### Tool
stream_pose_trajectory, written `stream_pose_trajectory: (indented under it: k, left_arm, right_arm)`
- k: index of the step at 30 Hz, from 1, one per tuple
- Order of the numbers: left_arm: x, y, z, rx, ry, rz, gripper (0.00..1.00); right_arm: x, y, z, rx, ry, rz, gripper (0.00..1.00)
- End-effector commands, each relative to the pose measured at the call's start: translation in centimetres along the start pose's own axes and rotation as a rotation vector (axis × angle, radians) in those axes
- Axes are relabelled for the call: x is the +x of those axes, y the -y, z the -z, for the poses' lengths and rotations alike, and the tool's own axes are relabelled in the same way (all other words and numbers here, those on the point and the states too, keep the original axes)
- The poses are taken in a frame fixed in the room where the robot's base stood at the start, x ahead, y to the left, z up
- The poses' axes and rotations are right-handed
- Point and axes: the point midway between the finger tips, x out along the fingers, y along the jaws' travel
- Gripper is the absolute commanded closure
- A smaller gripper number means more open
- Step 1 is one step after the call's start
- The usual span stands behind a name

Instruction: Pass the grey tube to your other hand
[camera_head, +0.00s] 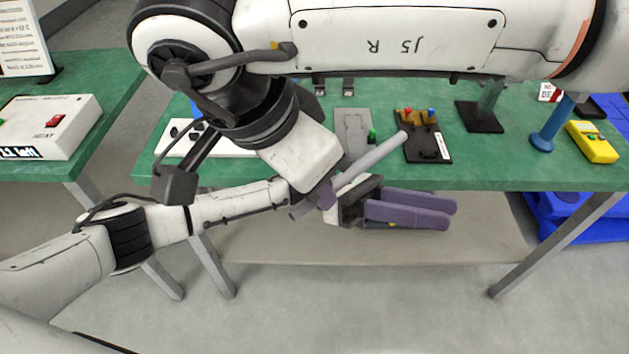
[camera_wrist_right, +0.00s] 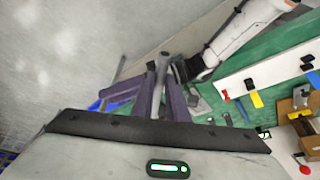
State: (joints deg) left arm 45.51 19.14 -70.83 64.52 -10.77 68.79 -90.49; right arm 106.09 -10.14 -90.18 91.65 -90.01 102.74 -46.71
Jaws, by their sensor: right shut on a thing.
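The grey tube (camera_head: 372,160) is a long rod slanting up to the right in front of the table edge in the head view. My right gripper (camera_head: 326,196), reaching down from the top, is shut on it near its lower end. In the right wrist view the tube (camera_wrist_right: 158,92) stands between my right gripper's purple fingers (camera_wrist_right: 160,100). My left gripper (camera_head: 410,211) points right just below and beside the tube. Its two purple fingers appear parted, with no tube between them. Its fingers also show left of the tube in the wrist view.
The green table (camera_head: 300,178) carries a grey fixture (camera_head: 352,125), a black device (camera_head: 426,145), a dark stand (camera_head: 480,117), a blue stand (camera_head: 545,138) and a yellow meter (camera_head: 595,150). A white box (camera_head: 60,130) stands on the left table. The space below the table front holds a shelf.

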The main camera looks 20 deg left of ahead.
Motion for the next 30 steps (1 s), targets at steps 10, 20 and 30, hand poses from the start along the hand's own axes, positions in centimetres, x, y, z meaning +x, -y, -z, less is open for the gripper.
stream_pose_trajectory:
  k: [10, 20, 30]
  left_arm:
    - [0.8, -3.0, 1.8, -0.857, 0.647, -0.250, 0.65]
    - [-13.9, -5.3, 11.2, -1.595, 1.400, -0.505, 0.65]
    - [-25.1, 1.4, 22.9, -1.961, 2.075, -0.611, 0.65]
  right_arm:
    - [0.0, 0.0, 0.0, 0.000, 0.000, 0.000, 1.00]
    - [0.0, 0.0, 0.0, 0.000, 0.000, 0.000, 1.00]
    - [0.0, 0.0, 0.0, 0.000, 0.000, 0.000, 1.00]
